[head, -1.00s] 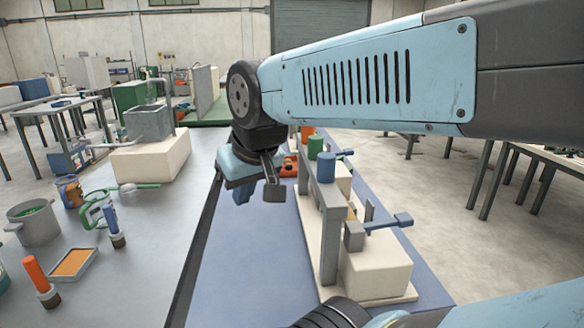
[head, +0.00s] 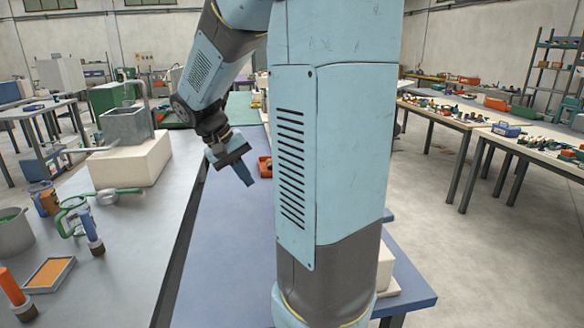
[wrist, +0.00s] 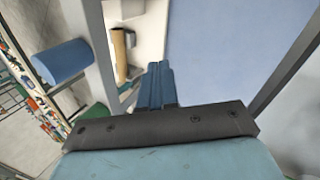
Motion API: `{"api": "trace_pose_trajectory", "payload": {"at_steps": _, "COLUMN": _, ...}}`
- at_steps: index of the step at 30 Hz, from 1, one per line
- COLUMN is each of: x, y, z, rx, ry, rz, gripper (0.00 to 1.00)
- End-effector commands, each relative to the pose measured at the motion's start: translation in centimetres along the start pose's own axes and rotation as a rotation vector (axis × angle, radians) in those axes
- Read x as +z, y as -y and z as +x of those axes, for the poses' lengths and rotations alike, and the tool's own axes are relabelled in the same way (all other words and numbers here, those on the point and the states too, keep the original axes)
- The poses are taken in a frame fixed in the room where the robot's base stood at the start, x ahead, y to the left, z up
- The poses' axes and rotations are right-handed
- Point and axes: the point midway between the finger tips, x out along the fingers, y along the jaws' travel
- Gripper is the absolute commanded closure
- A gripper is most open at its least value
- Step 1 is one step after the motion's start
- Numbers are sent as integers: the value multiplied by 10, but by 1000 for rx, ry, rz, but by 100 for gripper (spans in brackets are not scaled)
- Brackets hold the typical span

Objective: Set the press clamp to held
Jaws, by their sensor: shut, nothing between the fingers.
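My gripper (head: 246,178) hangs over the blue bench top, left of my upright arm link in the head view. Its two fingers (wrist: 158,84) are together and empty in the wrist view. The fixture with the blue levers is almost wholly hidden behind my arm in the head view; only an edge of its cream base (head: 386,268) shows. In the wrist view a blue rounded piece (wrist: 62,62) sits beside a grey bar (wrist: 98,50), left of the fingers and apart from them. I cannot tell which part is the press clamp, or its setting.
A red-orange part (head: 265,167) lies right of my gripper. The blue bench top (head: 225,240) is clear in front of it. The grey table (head: 130,235) at left holds a cream block (head: 130,160), mugs and an orange tray (head: 50,274). A tan cylinder (wrist: 118,42) shows beyond the fingers.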

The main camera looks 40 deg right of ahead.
Motion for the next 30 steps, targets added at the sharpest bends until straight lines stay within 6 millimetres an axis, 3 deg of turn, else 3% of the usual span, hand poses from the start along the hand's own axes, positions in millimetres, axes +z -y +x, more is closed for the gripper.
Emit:
{"api": "trace_pose_trajectory", "payload": {"at_steps": 15, "x": -102, "y": -31, "z": 65, "rx": 493, "ry": 238, "rz": 109, "gripper": 100}}
{"api": "trace_pose_trajectory", "payload": {"at_steps": 30, "x": -195, "y": -37, "z": 119, "rx": 1066, "ry": 286, "rz": 175, "gripper": 100}}
